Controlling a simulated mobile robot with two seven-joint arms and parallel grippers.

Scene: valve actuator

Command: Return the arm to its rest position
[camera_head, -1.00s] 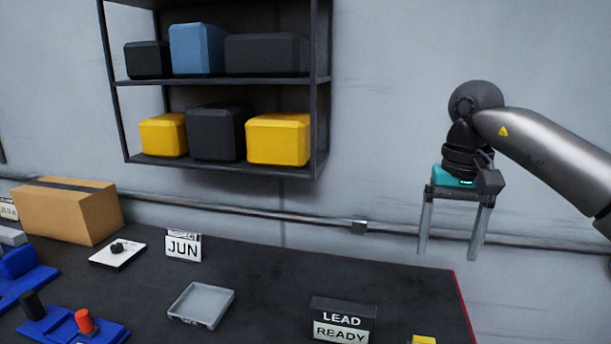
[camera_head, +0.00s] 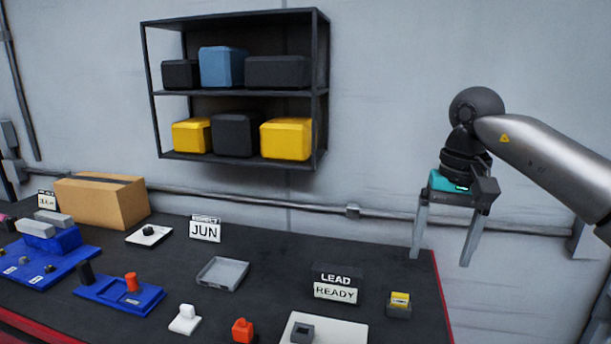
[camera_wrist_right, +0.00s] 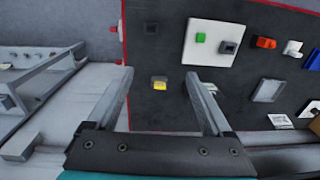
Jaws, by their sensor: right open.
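My right gripper (camera_head: 443,238) hangs at the right of the head view, over the table's right end, with its two fingers apart and nothing between them. In the right wrist view the same gripper (camera_wrist_right: 158,85) shows its fingers spread, with the table lying well below. My right arm comes in from the right edge. My left gripper is not in the head view.
The dark table (camera_head: 270,255) holds a yellow-topped block (camera_head: 399,300), a LEAD READY sign (camera_head: 335,284), a grey tray (camera_head: 222,273), blue fixtures (camera_head: 120,293) and a cardboard box (camera_head: 103,200). A wall shelf (camera_head: 240,92) holds several bins. Air around the gripper is clear.

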